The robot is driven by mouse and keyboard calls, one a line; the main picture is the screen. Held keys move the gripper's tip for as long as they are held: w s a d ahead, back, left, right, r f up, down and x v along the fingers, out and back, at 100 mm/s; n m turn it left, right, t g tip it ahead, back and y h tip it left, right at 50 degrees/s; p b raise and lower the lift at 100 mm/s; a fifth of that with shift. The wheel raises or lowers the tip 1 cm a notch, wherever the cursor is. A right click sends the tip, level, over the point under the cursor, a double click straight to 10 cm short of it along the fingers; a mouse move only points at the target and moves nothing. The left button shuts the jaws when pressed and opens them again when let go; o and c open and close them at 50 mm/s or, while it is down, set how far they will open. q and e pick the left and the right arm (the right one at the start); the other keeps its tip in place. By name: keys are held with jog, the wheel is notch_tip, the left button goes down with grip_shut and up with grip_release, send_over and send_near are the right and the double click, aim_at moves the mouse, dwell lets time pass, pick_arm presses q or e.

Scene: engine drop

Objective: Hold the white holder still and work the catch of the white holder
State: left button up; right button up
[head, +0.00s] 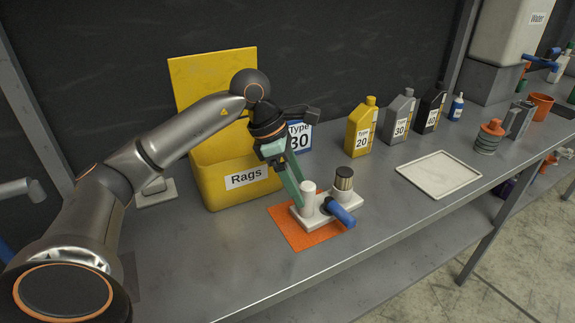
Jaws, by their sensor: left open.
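The white holder (318,219) stands on an orange mat (286,227) near the front of the bench. It has a white upright post (309,194) at its left, a blue handle (341,214) at its front right, and a dark cylinder with a gold band (343,179) at its back right. My left gripper (301,193) reaches down from the upper left with green fingers. It is open, and its tips are close beside the white post. I cannot tell whether they touch it. The exact state of the catch is too small to tell. My right gripper is not in view.
A yellow rags bin (225,193) with a raised lid stands behind the left arm. A blue type 30 box (300,138) is behind the holder. Yellow (362,124), grey (398,113) and black (431,107) jugs stand behind. A white tray (439,174) lies right; bench between is clear.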

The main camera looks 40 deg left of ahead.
aim_at(306, 200)
pick_arm(q)
jog(key=x, duration=0.4)
jog(key=shift+d+f, duration=0.1)
jog(key=shift+f, duration=0.2)
jog(key=shift+w, duration=0.1)
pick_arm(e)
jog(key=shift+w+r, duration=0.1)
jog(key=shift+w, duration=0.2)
pick_arm(q)
jog(key=c, duration=0.7)
grip_shut()
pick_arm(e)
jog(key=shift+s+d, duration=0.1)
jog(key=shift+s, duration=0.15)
